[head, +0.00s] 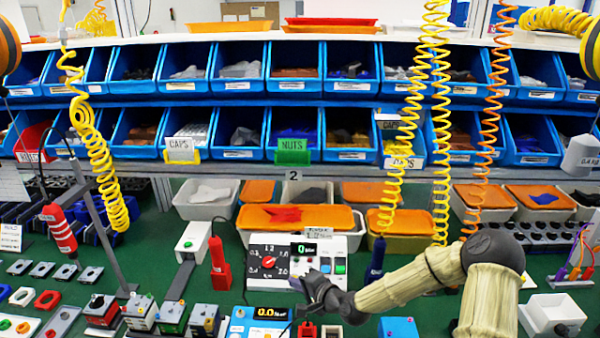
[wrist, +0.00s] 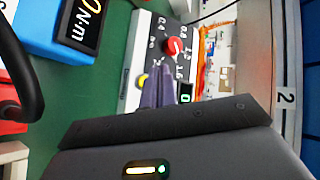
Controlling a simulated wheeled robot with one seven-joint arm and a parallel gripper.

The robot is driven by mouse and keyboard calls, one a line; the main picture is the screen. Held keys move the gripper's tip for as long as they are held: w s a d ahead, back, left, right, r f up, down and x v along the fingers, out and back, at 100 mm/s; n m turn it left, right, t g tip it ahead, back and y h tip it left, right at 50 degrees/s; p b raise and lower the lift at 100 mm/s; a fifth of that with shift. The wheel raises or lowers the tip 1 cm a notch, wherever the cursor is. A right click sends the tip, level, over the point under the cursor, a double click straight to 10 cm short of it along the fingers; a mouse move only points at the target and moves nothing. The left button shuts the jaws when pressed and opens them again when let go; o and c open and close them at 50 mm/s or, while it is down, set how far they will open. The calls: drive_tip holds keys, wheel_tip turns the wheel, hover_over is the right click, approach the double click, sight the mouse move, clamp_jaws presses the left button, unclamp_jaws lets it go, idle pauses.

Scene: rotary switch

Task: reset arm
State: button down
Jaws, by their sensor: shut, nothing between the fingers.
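The rotary switch is a red knob (head: 268,261) on a dark panel with printed numbers, on the front of a white control box (head: 258,281). In the wrist view the red knob (wrist: 174,46) stands just beyond my fingertips, with a visible gap in the picture. My gripper (head: 312,284) is in front of the box's right part, to the right of and below the knob. In the wrist view my gripper (wrist: 158,78) has its two fingers together and empty. A small display (head: 310,249) and a green button (head: 340,269) show on the box; the arm hides its lower right.
A blue torque meter (head: 262,320) stands in front of the box. A red hanging tool (head: 220,265) is to its left and a dark blue one (head: 376,258) to its right. Yellow coiled hoses (head: 440,150) hang above my arm. Blue bins (head: 293,68) line the back.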

drive_tip(key=s+d+r+n+g+h+p, duration=0.3)
drive_tip(key=s+d+r, duration=0.5)
drive_tip(key=s, duration=0.4)
drive_tip(key=s+d+r+n+g+h+p, duration=0.4)
drive_tip(key=s+d+r, duration=0.4)
drive_tip(key=s, duration=0.5)
drive_tip(key=r+n+h, duration=0.1)
drive_tip(key=h, duration=0.1)
drive_tip(key=shift+d+n+h, duration=0.35)
drive_tip(key=shift+n+h, duration=0.05)
